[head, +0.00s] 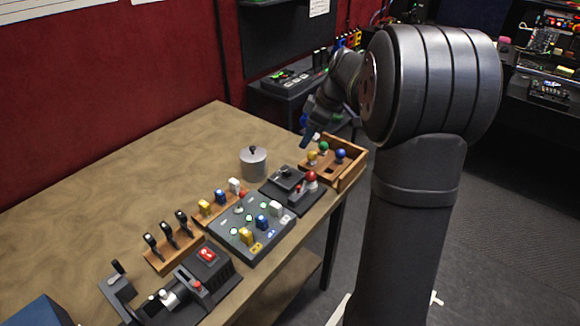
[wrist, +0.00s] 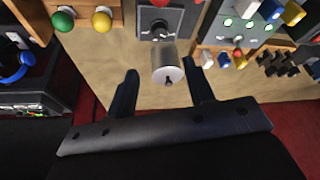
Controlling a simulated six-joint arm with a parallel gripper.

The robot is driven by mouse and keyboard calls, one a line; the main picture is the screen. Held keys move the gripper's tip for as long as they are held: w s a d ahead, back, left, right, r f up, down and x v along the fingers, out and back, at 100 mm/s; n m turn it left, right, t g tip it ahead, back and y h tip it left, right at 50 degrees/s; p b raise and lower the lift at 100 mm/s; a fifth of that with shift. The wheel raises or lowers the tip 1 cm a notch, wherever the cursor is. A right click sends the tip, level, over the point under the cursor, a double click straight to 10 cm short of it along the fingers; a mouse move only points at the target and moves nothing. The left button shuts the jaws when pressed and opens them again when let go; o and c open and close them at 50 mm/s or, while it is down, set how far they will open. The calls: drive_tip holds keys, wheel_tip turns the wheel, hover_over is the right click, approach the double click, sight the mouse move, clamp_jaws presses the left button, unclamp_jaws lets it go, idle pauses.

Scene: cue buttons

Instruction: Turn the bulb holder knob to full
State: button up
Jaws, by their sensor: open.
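I take this as the bulb holder. In the wrist view its dark face shows a round knob (wrist: 160,29) at the top centre; its exact setting is too small to read. My gripper (wrist: 160,67) is open and empty, its two fingers apart, with the knob beyond the fingertips. In the head view the gripper (head: 307,139) hangs above and behind the holder, not touching it.
A metal lidded pot (head: 253,164) stands beside the holder and shows between my fingers in the wrist view (wrist: 167,62). A wooden tray (head: 351,172) with coloured bulbs is at the right.

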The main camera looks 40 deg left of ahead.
sight(288, 170)
drive_tip(key=x, duration=1.4)
drive_tip(key=shift+f, duration=0.1)
drive_tip(key=c, duration=1)
